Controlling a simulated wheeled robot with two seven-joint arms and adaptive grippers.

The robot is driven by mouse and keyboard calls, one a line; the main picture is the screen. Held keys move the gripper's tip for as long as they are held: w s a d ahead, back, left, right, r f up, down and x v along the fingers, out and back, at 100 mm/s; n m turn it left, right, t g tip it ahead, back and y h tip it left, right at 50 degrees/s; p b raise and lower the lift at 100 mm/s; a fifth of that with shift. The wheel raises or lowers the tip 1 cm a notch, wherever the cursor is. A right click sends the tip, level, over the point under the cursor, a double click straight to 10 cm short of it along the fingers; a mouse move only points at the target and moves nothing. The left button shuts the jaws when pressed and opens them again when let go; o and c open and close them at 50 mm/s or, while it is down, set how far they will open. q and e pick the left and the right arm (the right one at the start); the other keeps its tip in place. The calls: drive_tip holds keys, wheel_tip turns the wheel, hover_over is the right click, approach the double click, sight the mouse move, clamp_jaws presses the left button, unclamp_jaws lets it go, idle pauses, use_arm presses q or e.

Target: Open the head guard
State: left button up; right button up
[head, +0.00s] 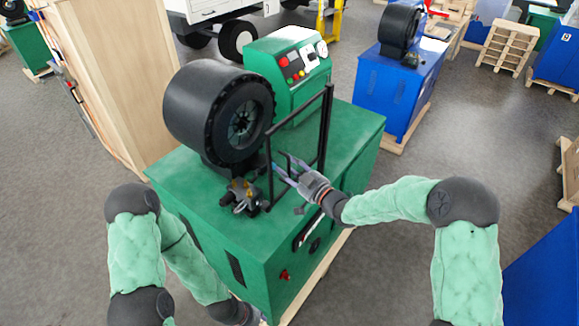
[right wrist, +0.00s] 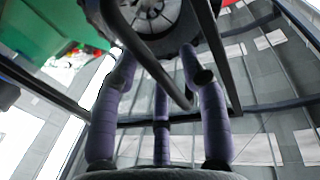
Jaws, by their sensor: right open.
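The head guard (head: 326,130) is a black bar frame standing in front of the round black crimper head (head: 232,118) on the green machine (head: 330,138). My right gripper (head: 284,167) is at the guard's lower part, its fingers pointing left toward the head. In the right wrist view my right gripper (right wrist: 160,75) has its fingers spread, with a dark guard bar (right wrist: 150,58) crossing between them. I cannot tell whether the fingers touch the bar. My left arm hangs at the lower left of the head view, and its gripper is out of sight.
A green control box (head: 287,65) with buttons and a gauge stands behind the head. A wooden panel (head: 115,75) rises at left. A blue machine (head: 398,85) stands behind at right, with open grey floor between.

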clamp_jaws()
drive_tip(key=shift+d, duration=0.15)
